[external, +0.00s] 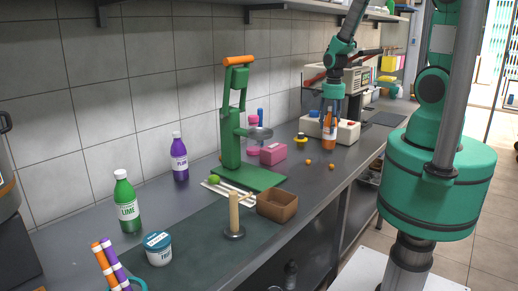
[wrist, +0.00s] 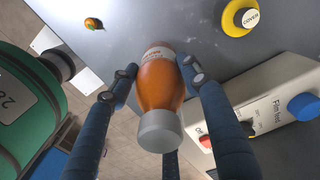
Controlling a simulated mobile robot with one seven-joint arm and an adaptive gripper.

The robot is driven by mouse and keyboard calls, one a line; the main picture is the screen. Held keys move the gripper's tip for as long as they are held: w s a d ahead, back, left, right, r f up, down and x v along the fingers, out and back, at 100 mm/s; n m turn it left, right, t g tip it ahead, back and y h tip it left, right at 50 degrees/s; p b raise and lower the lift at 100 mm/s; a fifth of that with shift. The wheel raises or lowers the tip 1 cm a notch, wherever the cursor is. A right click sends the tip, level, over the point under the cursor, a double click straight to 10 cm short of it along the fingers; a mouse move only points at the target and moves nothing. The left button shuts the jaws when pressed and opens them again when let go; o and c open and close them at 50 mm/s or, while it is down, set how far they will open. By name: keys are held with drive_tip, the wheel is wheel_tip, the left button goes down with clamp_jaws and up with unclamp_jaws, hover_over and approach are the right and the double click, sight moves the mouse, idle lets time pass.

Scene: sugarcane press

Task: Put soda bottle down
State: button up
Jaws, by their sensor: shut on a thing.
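The orange soda bottle (external: 328,132) is upright at the far part of the counter, in front of a white box. My gripper (external: 331,108) comes down on it from above and is shut around its upper part. In the wrist view the bottle (wrist: 160,85) has a grey cap and a pale label, and the blue fingers of my gripper (wrist: 159,74) press it from both sides. I cannot tell whether its base touches the counter (external: 285,190).
The white box (external: 348,131) with coloured buttons stands close beside the bottle. A yellow button (wrist: 239,17) and small orange fruits (external: 308,162) lie nearby. The green press (external: 232,135), pink box (external: 273,153) and brown box (external: 277,205) stand nearer the camera. Green (external: 126,203) and purple (external: 179,158) bottles are left.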

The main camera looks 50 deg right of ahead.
drive_tip(key=shift+f+b, duration=0.3)
drive_tip(key=shift+f, duration=1.45)
drive_tip(key=shift+f, duration=0.1)
drive_tip(key=o, duration=1.6)
drive_tip(key=shift+c, duration=0.2)
wheel_tip(320, 180, up, 12)
drive_tip(key=shift+r+p, duration=0.15)
drive_tip(key=shift+p, duration=0.7)
